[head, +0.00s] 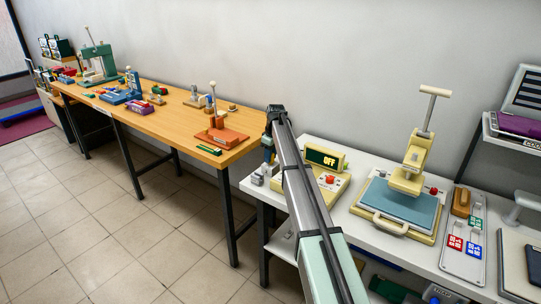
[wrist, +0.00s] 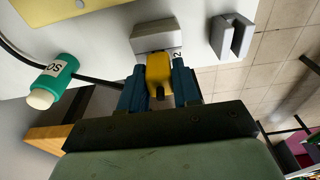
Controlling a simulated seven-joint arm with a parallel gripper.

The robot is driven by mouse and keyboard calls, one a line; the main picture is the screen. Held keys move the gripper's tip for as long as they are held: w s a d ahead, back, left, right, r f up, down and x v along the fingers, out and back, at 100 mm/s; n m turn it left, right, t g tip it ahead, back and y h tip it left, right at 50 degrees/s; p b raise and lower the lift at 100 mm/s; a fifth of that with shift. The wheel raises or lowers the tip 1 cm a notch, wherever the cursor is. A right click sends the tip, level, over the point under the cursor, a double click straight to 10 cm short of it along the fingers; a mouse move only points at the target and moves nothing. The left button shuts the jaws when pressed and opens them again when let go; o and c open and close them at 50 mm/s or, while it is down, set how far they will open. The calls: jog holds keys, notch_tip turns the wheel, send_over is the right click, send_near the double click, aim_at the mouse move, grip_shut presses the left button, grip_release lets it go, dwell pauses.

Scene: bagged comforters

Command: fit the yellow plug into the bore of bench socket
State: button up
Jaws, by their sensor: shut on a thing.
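The yellow plug (wrist: 160,70) is between the blue fingers of my gripper (wrist: 158,82) in the wrist view, and the gripper is shut on it. A light grey block (wrist: 155,36), which looks like the bench socket, is directly in front of the plug. The plug's far end meets or overlaps the block's near edge in the picture. I cannot tell whether it is inside a bore, and no bore opening shows. In the head view my gripper (head: 268,152) is low over the white bench's left end, mostly behind my arm, and the plug cannot be made out.
A second grey block with a slot (wrist: 232,37) stands to the right in the wrist view. A green cylinder with a white end (wrist: 52,80) and a black cable lie left. The white bench (head: 343,230) holds a cream OFF-display unit (head: 326,160) and a press (head: 410,170). A wooden table (head: 170,112) is left.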

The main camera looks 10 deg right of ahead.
jog(key=shift+f, duration=0.35)
jog(key=o, duration=1.1)
jog(key=shift+o, duration=0.5)
jog(key=o, duration=0.5)
jog(key=shift+o, duration=0.2)
jog(key=shift+r, duration=0.2)
jog(key=shift+s+d+r, duration=0.1)
jog(key=shift+s+r, duration=0.05)
jog(key=shift+r, duration=1.5)
jog(key=shift+s+d+r, duration=0.1)
jog(key=shift+r, duration=1.55)
jog(key=shift+r, duration=0.1)
notch_tip(320, 180, up, 14)
jog(key=s+d, duration=0.1)
jog(key=shift+f, duration=0.25)
